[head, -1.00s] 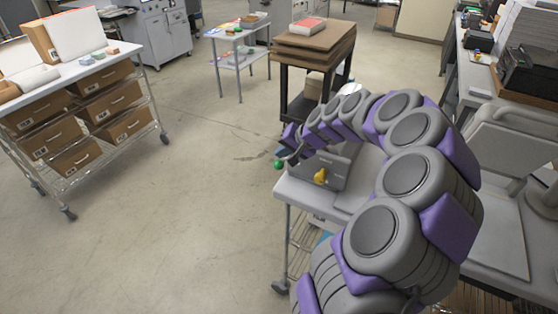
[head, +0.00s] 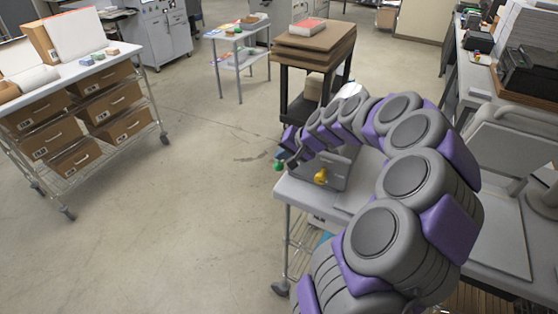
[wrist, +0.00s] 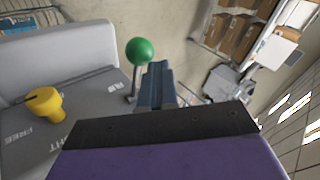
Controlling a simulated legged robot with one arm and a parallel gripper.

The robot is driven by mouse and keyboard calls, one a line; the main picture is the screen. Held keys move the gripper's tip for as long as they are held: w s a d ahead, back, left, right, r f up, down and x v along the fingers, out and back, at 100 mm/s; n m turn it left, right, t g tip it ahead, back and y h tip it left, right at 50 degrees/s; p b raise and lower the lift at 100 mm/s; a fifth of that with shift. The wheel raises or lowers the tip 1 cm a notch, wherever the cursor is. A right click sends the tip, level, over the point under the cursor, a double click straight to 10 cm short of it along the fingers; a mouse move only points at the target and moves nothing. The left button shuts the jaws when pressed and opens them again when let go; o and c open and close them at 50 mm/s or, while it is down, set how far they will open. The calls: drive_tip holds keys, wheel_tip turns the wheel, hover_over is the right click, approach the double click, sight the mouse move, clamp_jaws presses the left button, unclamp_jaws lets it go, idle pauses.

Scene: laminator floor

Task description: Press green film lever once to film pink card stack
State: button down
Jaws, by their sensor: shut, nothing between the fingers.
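The green ball-topped lever (wrist: 140,51) stands on a thin metal stem at the side of the grey machine. In the head view its green knob (head: 279,166) shows at the left end of the machine (head: 334,170). My gripper (wrist: 157,75) is shut and empty. Its tips are close beside the lever stem, just right of the knob in the wrist view; I cannot tell if they touch. In the head view my gripper (head: 288,155) is at the knob. A yellow knob (wrist: 43,102) sits on the machine's grey panel. I cannot make out the pink card stack.
The machine stands on a grey wheeled table (head: 300,190). A dark cart with brown boards (head: 315,45) is behind it. A shelf rack with cardboard drawers (head: 120,98) stands at the left. Open concrete floor lies between them.

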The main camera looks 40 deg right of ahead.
drive_tip(key=shift+a+f+b, duration=0.15)
drive_tip(key=shift+f+b, duration=0.2)
drive_tip(key=shift+f, duration=0.3)
idle(0.6)
drive_tip(key=shift+r, duration=0.15)
idle(0.4)
drive_tip(key=shift+w+d+r+p, duration=0.1)
drive_tip(key=shift+d+r+p, duration=0.15)
drive_tip(key=shift+r, duration=0.45)
drive_tip(key=shift+d+r+p, duration=0.1)
drive_tip(key=shift+r+p, duration=0.1)
drive_tip(key=shift+r, duration=0.45)
drive_tip(key=r, duration=0.1)
drive_tip(key=d+r+p, duration=0.1)
drive_tip(key=r, duration=0.3)
drive_tip(key=shift+w+d+p, duration=0.15)
drive_tip(key=shift+w+p, duration=0.15)
drive_tip(key=shift+p, duration=0.1)
drive_tip(key=shift+f, duration=0.1)
